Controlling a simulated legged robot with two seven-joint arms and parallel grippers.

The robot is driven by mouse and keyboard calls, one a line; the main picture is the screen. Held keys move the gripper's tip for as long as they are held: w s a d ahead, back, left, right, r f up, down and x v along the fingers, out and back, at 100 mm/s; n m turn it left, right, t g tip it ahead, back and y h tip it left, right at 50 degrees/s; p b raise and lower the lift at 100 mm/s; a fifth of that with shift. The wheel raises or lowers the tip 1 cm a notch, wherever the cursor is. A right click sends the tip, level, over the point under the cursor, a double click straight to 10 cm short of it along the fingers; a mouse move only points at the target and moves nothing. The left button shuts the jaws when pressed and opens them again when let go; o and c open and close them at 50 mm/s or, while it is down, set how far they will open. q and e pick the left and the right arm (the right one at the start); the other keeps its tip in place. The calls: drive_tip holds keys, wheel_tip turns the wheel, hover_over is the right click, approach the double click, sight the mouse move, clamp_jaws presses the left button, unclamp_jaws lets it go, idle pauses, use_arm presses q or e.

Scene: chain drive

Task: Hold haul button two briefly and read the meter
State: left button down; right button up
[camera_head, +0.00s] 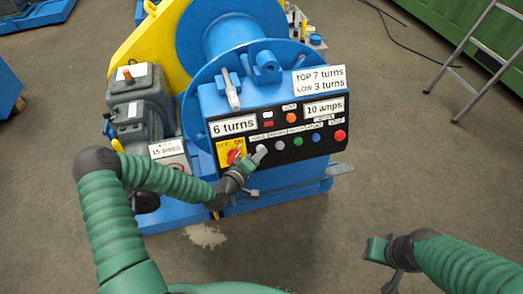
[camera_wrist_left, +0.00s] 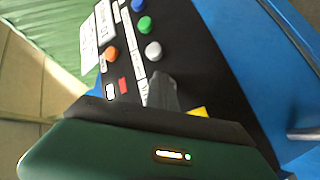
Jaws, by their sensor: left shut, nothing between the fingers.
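The black control panel (camera_head: 310,152) is on the front of a blue winch. Its lower row shows a grey button (camera_head: 279,144), a green one (camera_head: 297,141), a blue one (camera_head: 316,137) and a red one (camera_head: 340,135). In the left wrist view the tips (camera_wrist_left: 161,90) sit below the grey button (camera_wrist_left: 153,51); contact cannot be told. Small labels are unreadable. A meter is not clearly identifiable. My right gripper (camera_head: 376,250) is away at lower right.
A yellow switch plate (camera_head: 224,151) with a red knob is left of my left gripper. An orange button (camera_head: 291,118) is above the row. A ladder (camera_head: 478,60) stands at right on open floor.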

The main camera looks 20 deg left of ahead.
use_arm(q)
drive_tip(key=shift+s+d+r+p, duration=0.45)
drive_tip(key=shift+s+p, duration=0.15)
drive_tip(key=shift+s, duration=0.1)
drive_tip(key=s+p, duration=0.1)
drive_tip(key=s+d+r, duration=0.1)
drive_tip(key=s+d+r+p, duration=0.1)
drive_tip(key=shift+s+d+r+p, duration=0.1)
drive_tip(key=shift+s+d+p, duration=0.15)
drive_tip(key=shift+s+p, duration=0.1)
idle(0.5)
